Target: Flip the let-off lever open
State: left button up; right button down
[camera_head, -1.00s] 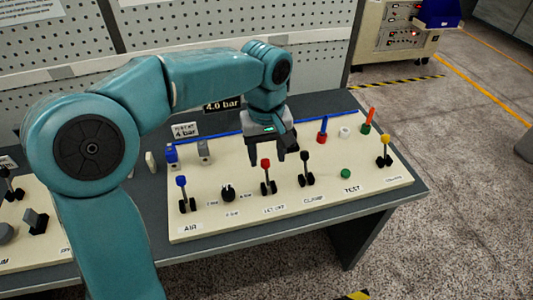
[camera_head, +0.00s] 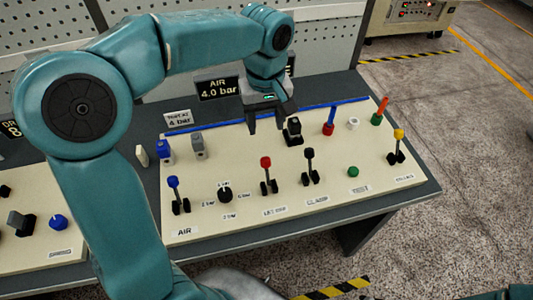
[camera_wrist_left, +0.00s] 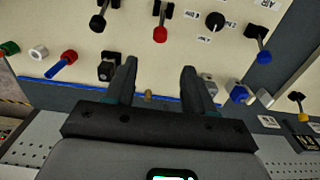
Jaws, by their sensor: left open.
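The let-off lever (camera_head: 266,172) has a red knob and a dark stem, and stands upright on the cream panel above its label, which reads roughly LET-OFF. Its red knob also shows in the left wrist view (camera_wrist_left: 160,34), beyond the fingertips. My left gripper (camera_head: 266,128) is open and empty, fingers pointing down, over the panel behind the lever and apart from it. In the left wrist view the two fingers (camera_wrist_left: 159,68) are spread with a clear gap between them. My right gripper is not in view.
A black-knobbed lever (camera_head: 309,165) stands right of the let-off lever, and a black rotary knob (camera_head: 225,194) left of it. A blue-knobbed lever (camera_head: 176,195) is farther left. A black block-shaped control (camera_head: 293,131) sits close right of my left gripper. A perforated board rises behind.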

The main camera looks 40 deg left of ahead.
aim_at(266, 159)
pick_arm(q)
jog(key=f, duration=0.8)
jog(key=f+p, duration=0.1)
jog(key=f, duration=0.3)
jog(key=shift+s+f, duration=0.25)
jog(key=shift+f, duration=0.05)
jog(key=shift+w+f, duration=0.3)
jog(key=shift+f, duration=0.4)
jog(key=shift+s+r, duration=0.1)
jog(key=shift+s, duration=0.1)
jog(key=shift+w, duration=0.1)
grip_shut()
